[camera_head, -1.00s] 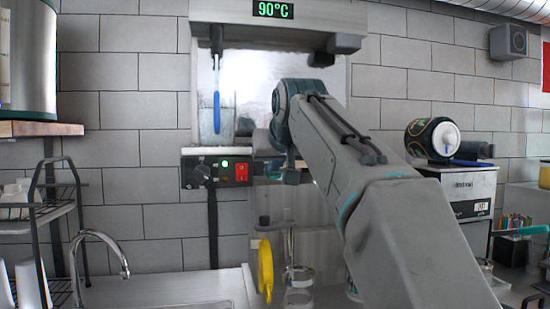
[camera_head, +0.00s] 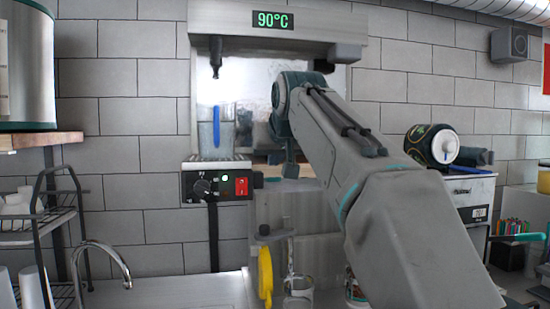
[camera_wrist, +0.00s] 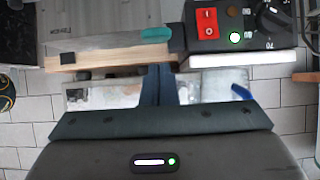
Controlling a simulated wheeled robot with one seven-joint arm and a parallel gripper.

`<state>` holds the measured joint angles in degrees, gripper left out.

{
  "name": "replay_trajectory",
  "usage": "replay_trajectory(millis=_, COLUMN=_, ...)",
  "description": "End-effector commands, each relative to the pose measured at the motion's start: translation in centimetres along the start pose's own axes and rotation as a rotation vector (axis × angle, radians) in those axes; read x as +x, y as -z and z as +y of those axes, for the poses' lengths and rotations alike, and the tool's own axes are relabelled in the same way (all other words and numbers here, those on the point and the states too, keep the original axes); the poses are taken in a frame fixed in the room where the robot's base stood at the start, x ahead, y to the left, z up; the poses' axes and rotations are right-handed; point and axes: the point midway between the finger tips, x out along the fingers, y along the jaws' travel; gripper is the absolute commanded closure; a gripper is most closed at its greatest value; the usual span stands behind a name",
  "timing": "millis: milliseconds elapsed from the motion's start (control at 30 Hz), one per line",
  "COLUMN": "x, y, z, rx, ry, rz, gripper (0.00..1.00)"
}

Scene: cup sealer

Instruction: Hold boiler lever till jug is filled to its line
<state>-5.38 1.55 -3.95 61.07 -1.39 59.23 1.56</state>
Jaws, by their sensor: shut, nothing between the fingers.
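The boiler (camera_head: 300,24) hangs on the tiled wall and its display reads 90°C. Its dark spout (camera_head: 216,58) points down over a clear jug (camera_head: 226,131) with a blue upright handle (camera_head: 216,126). The jug stands on a ledge above the control box (camera_head: 188,187); its water level and line cannot be made out. A dark block (camera_head: 346,51) at the boiler's right underside may be the lever. My gripper is shut and empty in the wrist view (camera_wrist: 158,84), pointing toward the wall right of the jug. Its tips are mostly hidden by my arm in the head view.
The control box carries a knob, a lit green lamp and a red switch (camera_head: 241,187). A yellow item (camera_head: 265,272) and a glass vessel (camera_head: 298,290) are below. A cup rack (camera_head: 45,220) and tap (camera_head: 105,255) are left; a sealer machine (camera_head: 470,195) is right.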

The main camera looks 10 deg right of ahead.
Motion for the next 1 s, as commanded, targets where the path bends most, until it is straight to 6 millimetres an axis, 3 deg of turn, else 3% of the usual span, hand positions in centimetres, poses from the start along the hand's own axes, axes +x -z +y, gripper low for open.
replay_trajectory(millis=200, x=-5.1, y=1.3, z=0.0, rx=0.000, ry=0.000, rz=0.004, gripper=1.00)
replay_trajectory(millis=433, x=-8.8, y=2.1, z=0.0, rx=0.000, ry=0.000, rz=0.002, gripper=1.00)
replay_trajectory(millis=600, x=-9.8, y=2.2, z=0.0, rx=0.000, ry=0.000, rz=0.000, gripper=1.00)
replay_trajectory(millis=1000, x=-9.9, y=2.2, z=0.0, rx=0.000, ry=0.000, rz=0.000, gripper=1.00)
